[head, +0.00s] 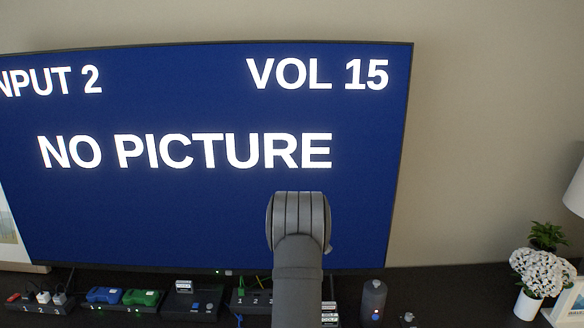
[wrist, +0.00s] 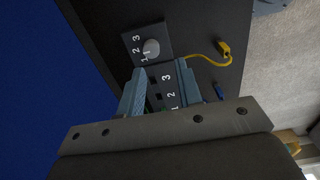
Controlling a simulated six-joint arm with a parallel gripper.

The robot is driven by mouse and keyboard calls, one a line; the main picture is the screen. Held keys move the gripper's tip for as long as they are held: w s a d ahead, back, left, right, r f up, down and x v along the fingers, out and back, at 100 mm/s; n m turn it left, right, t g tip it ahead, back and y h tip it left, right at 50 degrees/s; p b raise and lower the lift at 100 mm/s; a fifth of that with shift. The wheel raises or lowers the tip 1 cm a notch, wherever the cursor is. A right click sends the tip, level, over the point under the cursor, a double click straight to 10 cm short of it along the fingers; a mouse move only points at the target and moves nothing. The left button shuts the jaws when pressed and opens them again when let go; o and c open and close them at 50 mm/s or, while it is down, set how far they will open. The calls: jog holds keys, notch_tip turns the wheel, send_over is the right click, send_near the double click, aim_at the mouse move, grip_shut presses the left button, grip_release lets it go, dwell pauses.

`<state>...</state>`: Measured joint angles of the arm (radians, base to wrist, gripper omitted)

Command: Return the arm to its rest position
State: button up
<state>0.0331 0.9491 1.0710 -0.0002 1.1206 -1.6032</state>
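My arm (head: 298,270) rises in the middle of the head view, in front of the TV's lower edge. My gripper is hidden there behind the arm. In the wrist view my gripper (wrist: 160,73) shows two blue-grey fingers standing apart. Between them, seen beyond the tips, is a dark box with slots marked 1, 2, 3 (wrist: 167,86). I see nothing held, though the base of the gap is hidden by the gripper body. Whether the fingers touch the box I cannot tell.
A large TV (head: 200,215) reading NO PICTURE stands behind. Blue (head: 104,296) and green (head: 142,298) units, a dark bottle-like cylinder (head: 374,299) and flowers (head: 541,272) line the dark tabletop. The wrist view shows a knob box (wrist: 148,45) and a yellow plug (wrist: 224,49).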

jog(key=shift+w+a+f, duration=0.75)
jog(key=shift+a+f, duration=0.4)
jog(key=shift+a, duration=0.45)
jog(key=shift+w+a+f, duration=0.7)
jog(key=shift+a+f, duration=0.45)
jog(key=shift+a, duration=0.45)
jog(key=shift+w+a+f, duration=0.75)
jog(key=shift+a+f, duration=0.4)
jog(key=shift+a, duration=0.45)
jog(key=shift+o, duration=0.2)
